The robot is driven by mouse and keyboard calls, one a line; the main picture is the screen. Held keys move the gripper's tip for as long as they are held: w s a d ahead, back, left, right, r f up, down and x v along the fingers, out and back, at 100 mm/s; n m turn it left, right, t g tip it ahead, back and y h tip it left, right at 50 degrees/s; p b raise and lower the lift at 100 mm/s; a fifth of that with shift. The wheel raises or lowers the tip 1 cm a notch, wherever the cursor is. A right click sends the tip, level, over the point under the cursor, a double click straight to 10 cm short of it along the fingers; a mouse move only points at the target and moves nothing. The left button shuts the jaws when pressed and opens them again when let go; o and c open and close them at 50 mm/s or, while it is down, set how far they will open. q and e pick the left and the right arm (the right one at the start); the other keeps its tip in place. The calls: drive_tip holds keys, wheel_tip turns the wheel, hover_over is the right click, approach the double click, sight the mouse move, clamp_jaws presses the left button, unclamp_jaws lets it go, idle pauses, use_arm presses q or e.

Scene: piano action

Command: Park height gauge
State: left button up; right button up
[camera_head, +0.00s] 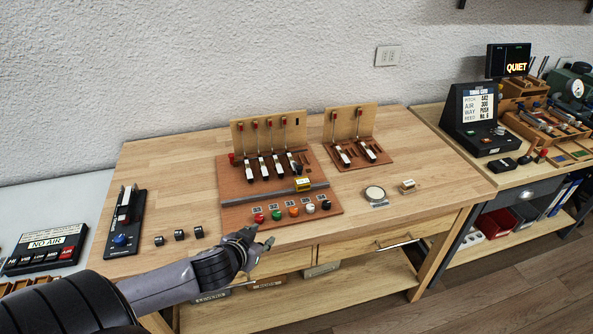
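A brown piano-action board (235,190) stands on the wooden table, with several key levers and a grey rail (250,199) across it. A small brass-coloured block (303,184) sits at the rail's right part. No label shows which of these is the height gauge. My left gripper (260,237) is open and empty at the table's front edge, just in front of the board's coloured knobs. My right gripper is out of view.
A smaller action board (372,158) stands right of the main one. At left are a black stand with a blue knob (120,240), several small black blocks (180,235) and a "NO AIR" box (47,248). The table's left rear is clear.

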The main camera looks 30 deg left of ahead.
sight(298, 171)
use_arm(q)
drive_tip(key=w+a+r+t+h, duration=0.2)
drive_tip(key=w+a+r+t, duration=0.15)
drive_tip(key=w+r, duration=0.5)
drive_tip(key=shift+g, duration=0.25)
drive_tip(key=x, duration=0.5)
drive_tip(key=p+x, duration=0.1)
drive_tip(key=x, duration=0.4)
drive_tip(key=p+x, duration=0.1)
drive_tip(key=x, duration=0.5)
drive_tip(key=shift+w+a, duration=0.15)
drive_tip(key=shift+a, duration=0.25)
drive_tip(key=shift+c, duration=0.5)
clamp_jaws()
